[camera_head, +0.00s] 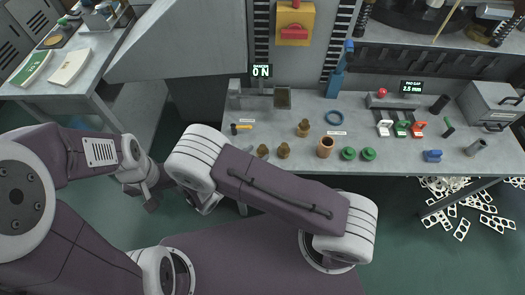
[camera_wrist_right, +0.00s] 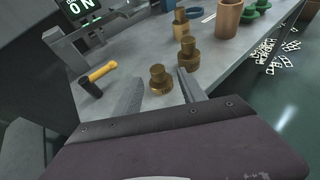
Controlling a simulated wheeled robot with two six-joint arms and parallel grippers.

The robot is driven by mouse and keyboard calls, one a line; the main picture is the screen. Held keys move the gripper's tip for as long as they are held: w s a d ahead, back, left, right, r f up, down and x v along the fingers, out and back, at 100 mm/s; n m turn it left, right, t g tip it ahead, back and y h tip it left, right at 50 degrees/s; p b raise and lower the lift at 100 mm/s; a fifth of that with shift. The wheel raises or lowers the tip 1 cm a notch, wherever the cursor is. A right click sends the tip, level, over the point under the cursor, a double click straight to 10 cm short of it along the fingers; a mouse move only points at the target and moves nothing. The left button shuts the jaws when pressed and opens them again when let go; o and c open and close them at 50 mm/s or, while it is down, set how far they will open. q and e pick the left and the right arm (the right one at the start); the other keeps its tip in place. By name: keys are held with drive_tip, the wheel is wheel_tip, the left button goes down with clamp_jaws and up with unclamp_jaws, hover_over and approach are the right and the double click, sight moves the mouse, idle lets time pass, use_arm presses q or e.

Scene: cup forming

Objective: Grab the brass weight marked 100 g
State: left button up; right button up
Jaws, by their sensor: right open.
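Three brass knobbed weights stand on the grey bench: one at the left (camera_head: 263,151), one beside it (camera_head: 283,151) and one further back (camera_head: 303,129). Their markings are too small to read, so I cannot tell which is 100 g. In the right wrist view, my open right gripper (camera_wrist_right: 158,76) has a fingertip on each side of the nearest weight (camera_wrist_right: 160,82), apart from it. The other two weights (camera_wrist_right: 187,54) (camera_wrist_right: 180,20) stand beyond. In the head view the right gripper is largely hidden by my arm. My left gripper (camera_head: 146,198) hangs left of the bench.
A yellow-handled hammer (camera_wrist_right: 98,75) lies left of the nearest weight. A copper cup (camera_head: 326,147) and two green pieces (camera_head: 348,154) (camera_head: 369,154) stand to the right. A blue ring (camera_head: 335,117) lies behind. The bench's front edge is close to the weights.

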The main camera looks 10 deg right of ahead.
sight(261, 151)
drive_tip(key=x, duration=0.5)
drive_tip(key=shift+w+f, duration=0.1)
drive_tip(key=shift+w, duration=0.1)
drive_tip(key=shift+s, duration=0.1)
drive_tip(key=shift+c, duration=1.3)
clamp_jaws()
wheel_tip(261, 151, up, 5)
drive_tip(key=shift+s+d+f+p, duration=0.1)
drive_tip(key=shift+s+f+p, duration=0.1)
drive_tip(key=shift+p, duration=0.2)
drive_tip(key=s+d+r+p, duration=0.1)
drive_tip(key=s+d+r, duration=0.5)
drive_tip(key=s+d, duration=0.1)
drive_tip(key=shift+s+d+r+p, duration=0.2)
drive_tip(key=shift+s+r+p, duration=0.1)
drive_tip(key=shift+s, duration=0.4)
